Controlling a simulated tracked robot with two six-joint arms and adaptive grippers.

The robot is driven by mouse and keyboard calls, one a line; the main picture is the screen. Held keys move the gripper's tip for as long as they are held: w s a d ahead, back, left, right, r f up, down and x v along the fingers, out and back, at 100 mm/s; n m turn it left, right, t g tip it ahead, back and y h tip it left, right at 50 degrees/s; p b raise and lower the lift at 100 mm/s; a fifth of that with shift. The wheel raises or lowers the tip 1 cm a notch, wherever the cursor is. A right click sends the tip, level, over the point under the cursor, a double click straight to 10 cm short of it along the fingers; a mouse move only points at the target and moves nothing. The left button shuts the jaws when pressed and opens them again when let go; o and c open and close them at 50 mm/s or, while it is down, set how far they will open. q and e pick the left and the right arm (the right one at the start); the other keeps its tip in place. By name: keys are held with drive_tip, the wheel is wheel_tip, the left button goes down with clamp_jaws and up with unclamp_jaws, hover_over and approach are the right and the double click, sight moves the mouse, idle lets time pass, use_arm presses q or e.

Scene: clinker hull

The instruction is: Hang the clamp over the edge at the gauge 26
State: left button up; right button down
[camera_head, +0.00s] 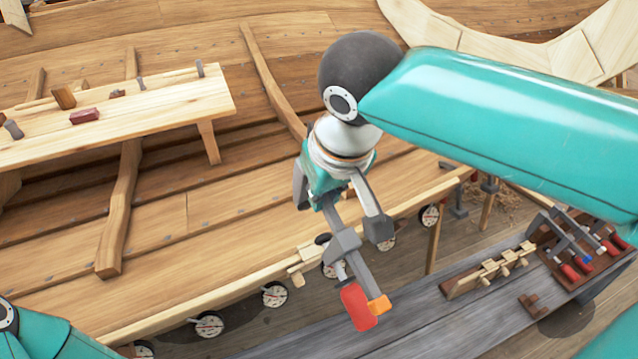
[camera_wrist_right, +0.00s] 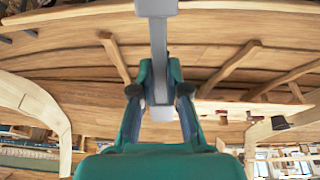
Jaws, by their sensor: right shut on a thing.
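The clamp (camera_head: 357,272) is a grey bar with a grey sliding jaw, a red handle and an orange piece at its lower end. My right gripper (camera_head: 338,212) is shut on its upper part and holds it tilted, in front of the hull's plank edge in the head view. In the right wrist view the grey bar (camera_wrist_right: 159,50) stands between the fingers of my right gripper (camera_wrist_right: 160,95). Several round white gauges (camera_head: 275,294) hang along the edge (camera_head: 235,291); their numbers are too small to read. One gauge (camera_head: 333,269) is partly hidden behind the clamp. My left gripper is out of view.
A light wooden bench (camera_head: 160,115) with small tools stands at the upper left. A grey plank surface (camera_head: 400,325) below holds a pegged wooden rack (camera_head: 490,270) and a brown tray (camera_head: 565,262) with several clamps. A small wooden block (camera_head: 302,262) sits at the edge beside the clamp.

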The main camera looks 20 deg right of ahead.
drive_tip(key=b, duration=0.4)
hover_over(320, 238)
drive_tip(key=s, duration=0.1)
drive_tip(key=shift+f, duration=2.5)
drive_tip(key=shift+b+x, duration=1.35)
drive_tip(key=shift+x, duration=0.45)
drive_tip(key=shift+s+f+b, duration=0.1)
drive_tip(key=shift+f+b, duration=0.4)
drive_tip(key=shift+f, duration=0.15)
drive_tip(key=shift+w+b+x, duration=0.25)
drive_tip(key=shift+b+x, duration=1.15)
drive_tip(key=shift+x, duration=0.75)
drive_tip(key=shift+w+b+x, duration=0.2)
drive_tip(key=shift+b+x, duration=1.15)
drive_tip(key=shift+x, duration=0.85)
drive_tip(key=shift+r, duration=0.1)
drive_tip(key=shift+w+f+b, duration=0.1)
drive_tip(key=shift+f+b, duration=0.2)
drive_tip(key=shift+f, duration=0.05)
drive_tip(key=shift+s+f, duration=0.1)
drive_tip(key=shift+s, duration=0.1)
